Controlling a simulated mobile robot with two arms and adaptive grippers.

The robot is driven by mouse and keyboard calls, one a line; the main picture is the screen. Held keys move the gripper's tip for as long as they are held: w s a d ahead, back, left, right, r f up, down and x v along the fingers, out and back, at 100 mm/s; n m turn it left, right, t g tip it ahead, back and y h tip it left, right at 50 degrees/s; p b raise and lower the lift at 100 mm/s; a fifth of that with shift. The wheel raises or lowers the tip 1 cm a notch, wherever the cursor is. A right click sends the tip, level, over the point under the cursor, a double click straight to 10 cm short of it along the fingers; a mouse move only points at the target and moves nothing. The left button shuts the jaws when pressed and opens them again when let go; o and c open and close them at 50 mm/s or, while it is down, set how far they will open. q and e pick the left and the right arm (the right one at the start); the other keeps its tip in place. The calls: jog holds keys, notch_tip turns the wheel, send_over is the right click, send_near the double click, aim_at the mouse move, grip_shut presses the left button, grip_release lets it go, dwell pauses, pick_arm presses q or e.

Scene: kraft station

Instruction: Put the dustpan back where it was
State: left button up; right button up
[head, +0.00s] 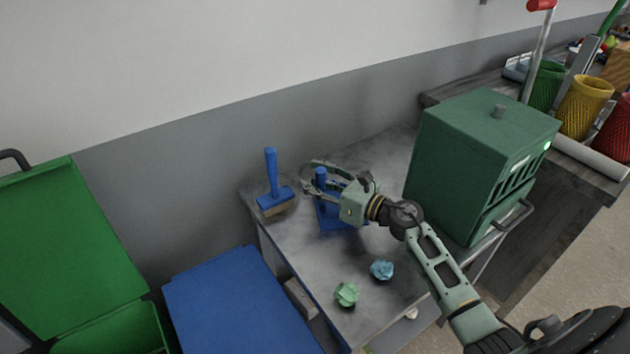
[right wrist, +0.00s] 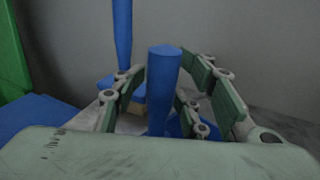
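The blue dustpan (head: 328,218) stands on the grey worktop with its handle (head: 320,176) upright. My right gripper (head: 316,180) is at the handle, with its fingers spread on either side of it. In the right wrist view the handle (right wrist: 163,95) rises between the open fingers, with gaps visible at the sides. Much of the pan is hidden behind the gripper. A blue hand brush (head: 271,180) stands upright to the left of the dustpan, near the worktop's back left corner. My left gripper is not in view.
A green cabinet box (head: 460,165) stands to the right on the worktop (head: 310,265). Green (head: 346,294) and blue (head: 381,270) crumpled pieces lie near the front. Blue (head: 230,300) and green (head: 65,250) bins stand at the left. Baskets (head: 583,105) stand far right.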

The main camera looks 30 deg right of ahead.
jog(key=shift+r, duration=0.1)
jog(key=shift+s+d, duration=0.1)
jog(key=shift+s, duration=0.05)
jog(key=b+v, duration=0.2)
jog(key=v, duration=0.8)
jog(key=shift+s+d, duration=0.15)
jog(key=shift+s, duration=0.25)
jog(key=shift+s+d, duration=0.2)
jog(key=shift+s, duration=0.2)
jog(key=shift+r, duration=0.15)
